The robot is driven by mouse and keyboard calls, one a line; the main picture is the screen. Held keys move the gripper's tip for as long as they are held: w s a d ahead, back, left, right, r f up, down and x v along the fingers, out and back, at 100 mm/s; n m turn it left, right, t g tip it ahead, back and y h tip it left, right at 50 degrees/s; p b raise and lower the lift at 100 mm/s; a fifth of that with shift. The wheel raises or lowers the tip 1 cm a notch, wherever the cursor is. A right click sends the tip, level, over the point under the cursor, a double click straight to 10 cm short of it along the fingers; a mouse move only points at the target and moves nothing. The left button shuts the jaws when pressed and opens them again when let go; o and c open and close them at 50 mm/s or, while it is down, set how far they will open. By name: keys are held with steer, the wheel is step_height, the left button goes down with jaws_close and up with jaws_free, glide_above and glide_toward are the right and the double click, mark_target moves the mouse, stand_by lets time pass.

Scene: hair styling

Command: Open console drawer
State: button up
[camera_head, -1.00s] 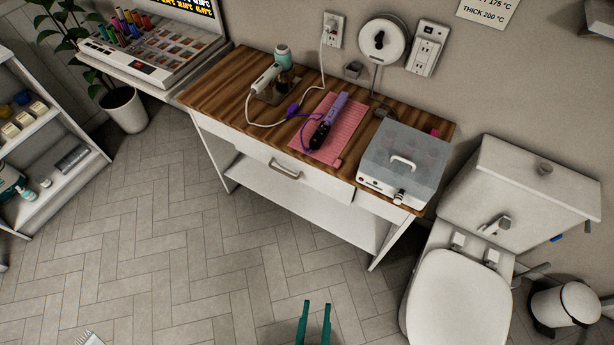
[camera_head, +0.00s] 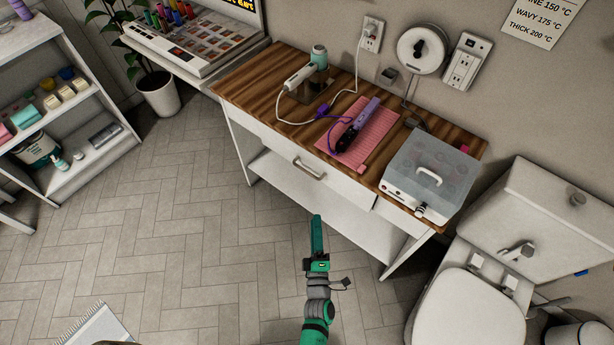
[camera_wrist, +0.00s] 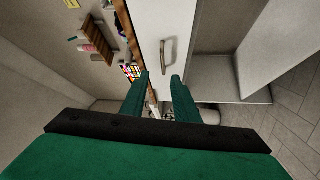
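The console (camera_head: 256,87) has a wooden top and a white front with one drawer (camera_head: 278,148). The drawer appears closed. Its metal handle (camera_head: 309,169) is at the middle of the front. My green gripper (camera_head: 317,218) is in front of the console, below the handle in the head view, where its fingers overlap. In the wrist view my gripper (camera_wrist: 161,75) has its two fingers apart with nothing held between them. The handle (camera_wrist: 168,55) shows just beyond the fingertips there, apart from them, and the drawer front (camera_wrist: 150,35) lies behind it.
On the console top lie a pink mat (camera_head: 372,137) with a purple styling tool (camera_head: 358,124), a hair dryer (camera_head: 303,74) and a clear-lidded box (camera_head: 432,171). A toilet (camera_head: 468,310) stands at right. A shelf (camera_head: 107,145) stands at left.

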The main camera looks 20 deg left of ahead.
steer(key=w+a+n+y, duration=0.1)
steer(key=w+a, duration=0.3)
steer(key=w, duration=0.4)
steer(key=w+a+n+y, duration=0.1)
steer(key=w+a+n, duration=0.2)
steer(key=w, duration=0.6)
steer(key=shift+a+r+n, duration=0.3)
steer(key=shift+a+r, duration=0.1)
steer(key=shift+a, duration=0.15)
